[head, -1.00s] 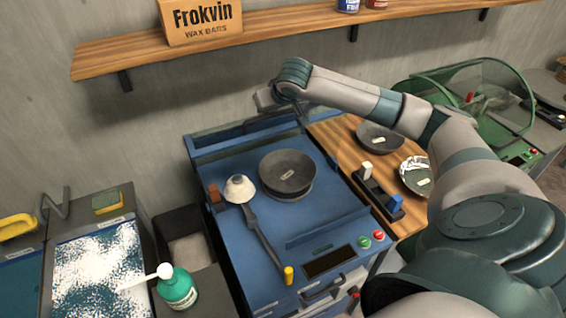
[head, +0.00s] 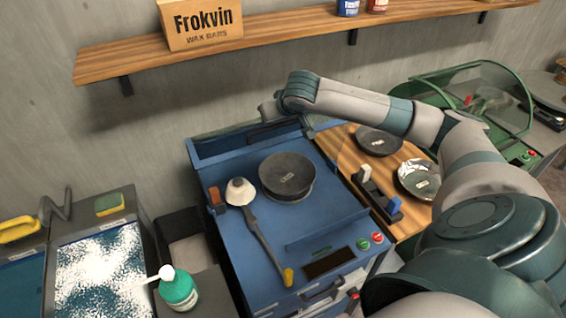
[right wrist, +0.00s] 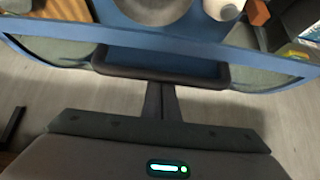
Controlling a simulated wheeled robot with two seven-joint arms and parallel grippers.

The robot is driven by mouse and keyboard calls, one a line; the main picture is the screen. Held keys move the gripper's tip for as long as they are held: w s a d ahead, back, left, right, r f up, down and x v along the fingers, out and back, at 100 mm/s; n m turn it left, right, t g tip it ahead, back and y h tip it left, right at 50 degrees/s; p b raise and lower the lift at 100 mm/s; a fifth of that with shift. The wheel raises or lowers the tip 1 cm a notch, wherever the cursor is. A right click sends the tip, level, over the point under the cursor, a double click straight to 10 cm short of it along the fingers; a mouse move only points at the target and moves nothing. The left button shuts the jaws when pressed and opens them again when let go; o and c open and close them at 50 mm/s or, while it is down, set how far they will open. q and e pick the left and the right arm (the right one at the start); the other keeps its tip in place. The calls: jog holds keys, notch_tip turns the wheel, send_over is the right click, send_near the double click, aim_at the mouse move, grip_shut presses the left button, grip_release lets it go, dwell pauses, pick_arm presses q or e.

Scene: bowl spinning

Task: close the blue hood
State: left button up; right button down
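The blue hood (head: 215,147) stands raised at the back of the blue machine (head: 225,185), a blue frame with see-through panels. Its frame (right wrist: 260,40) crosses the right wrist view, with a dark handle (right wrist: 110,68) at the middle. My right gripper (head: 268,112) is at the hood's back side, near the wall. In the right wrist view its narrow fingers (right wrist: 162,90) are together and meet the handle's near bar. Their tips are hidden there, so I cannot tell whether they grip it. My left gripper is not in view.
A wooden shelf (head: 290,30) hangs above. A wooden table (head: 345,145) with plates and a green-hooded machine (head: 470,100) stand to the right.

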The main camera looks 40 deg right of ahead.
aim_at(278, 137)
jog(key=shift+s+a+f, duration=0.2)
jog(key=shift+s, duration=0.55)
jog(key=shift+s+a+f, duration=0.15)
jog(key=shift+s+a, duration=0.1)
jog(key=shift+s, duration=0.7)
jog(key=shift+s+a+f, duration=0.1)
jog(key=shift+s+a, duration=0.15)
jog(key=shift+s, duration=0.65)
jog(key=shift+s, duration=0.1)
jog(key=shift+s+a+f, duration=0.15)
jog(key=shift+s+f, duration=0.05)
jog(key=shift+s, duration=0.45)
jog(key=shift+s+a+f, duration=0.15)
jog(key=shift+s+f, duration=0.05)
jog(key=shift+s, duration=0.45)
jog(key=shift+s+a+f, duration=0.15)
jog(key=shift+s+f, duration=0.05)
jog(key=shift+s, duration=0.45)
jog(key=shift+s+a+f, duration=0.15)
jog(key=shift+s+f, duration=0.2)
jog(key=shift+s, duration=0.3)
jog(key=shift+s+a+f, duration=0.2)
jog(key=shift+s+f, duration=0.1)
jog(key=shift+s, duration=0.35)
jog(key=shift+s+a+f, duration=0.15)
jog(key=shift+s+f, duration=0.2)
jog(key=shift+s, duration=0.3)
